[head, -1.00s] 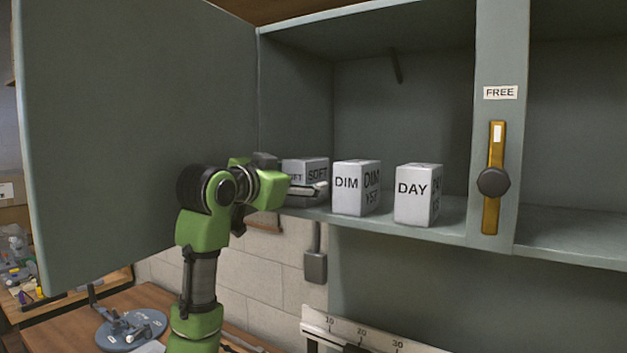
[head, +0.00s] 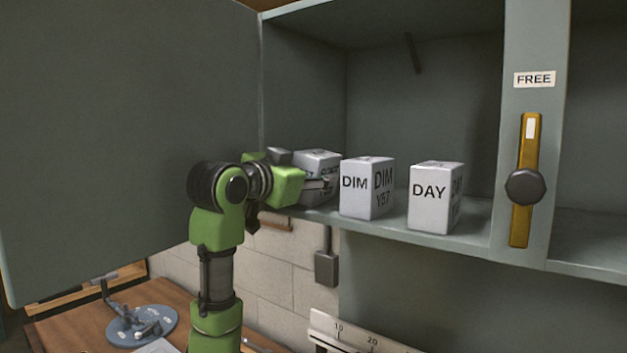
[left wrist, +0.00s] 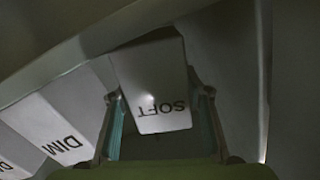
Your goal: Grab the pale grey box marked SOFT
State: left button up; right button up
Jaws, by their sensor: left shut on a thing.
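The pale grey box marked SOFT (head: 318,162) is at the left end of the cabinet shelf in the head view, partly hidden by my left gripper (head: 318,186). In the left wrist view the SOFT box (left wrist: 155,80) sits between the two fingers of my left gripper (left wrist: 160,125), its lettering upside down. The left gripper is shut on it. In the head view the box looks slightly tilted; whether it touches the shelf is hidden. My right gripper is not in view.
The DIM box (head: 367,188) stands just right of the SOFT box, and the DAY box (head: 435,197) further right on the shelf (head: 470,238). The open cabinet door (head: 120,130) is at the left. A post with a FREE label (head: 534,79) and a dark knob (head: 524,187) stands right.

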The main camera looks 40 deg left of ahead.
aim_at(313, 152)
pick_arm(q)
jog(key=shift+w+f, duration=0.1)
jog(key=shift+f, duration=0.1)
jog(key=shift+a+r+b, duration=0.15)
jog(key=shift+r+b, duration=0.15)
jog(key=shift+r, duration=0.6)
jog(key=shift+c, duration=0.2)
notch_tip(313, 152, up, 6)
jog(key=shift+r+b, duration=0.25)
jog(key=shift+b, duration=0.2)
jog(key=shift+r, duration=0.75)
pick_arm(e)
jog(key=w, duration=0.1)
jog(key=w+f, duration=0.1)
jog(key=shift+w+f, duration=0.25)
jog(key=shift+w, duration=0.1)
